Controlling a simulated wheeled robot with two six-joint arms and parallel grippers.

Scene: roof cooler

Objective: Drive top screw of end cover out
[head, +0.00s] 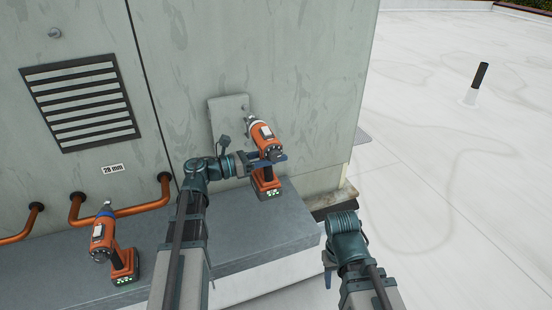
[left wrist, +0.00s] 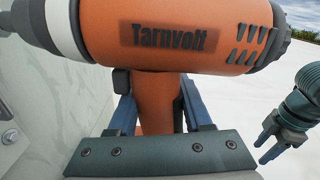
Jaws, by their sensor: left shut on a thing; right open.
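My left gripper (head: 268,162) is shut on the handle of an orange and black drill (head: 264,139). In the left wrist view, the drill (left wrist: 185,38) is marked "Tarnvolt" and its handle sits between my jaws (left wrist: 158,112). Its nose points at the grey end cover (head: 226,107) on the wall, close to the cover's upper right part. The bit tip and the top screw are hidden, so contact cannot be told. One screw (left wrist: 10,137) shows on the cover's plate at the left wrist view's left edge. My right gripper (head: 328,266) is open and empty, low and right of the cover.
A second orange drill (head: 119,258) stands on the grey ledge (head: 225,258) at left. Copper pipes (head: 140,209) leave the wall below a louvred vent (head: 82,103) and a "28 mm" label (head: 113,169). The white roof (head: 440,180) at right is open, with one dark pipe (head: 479,76).

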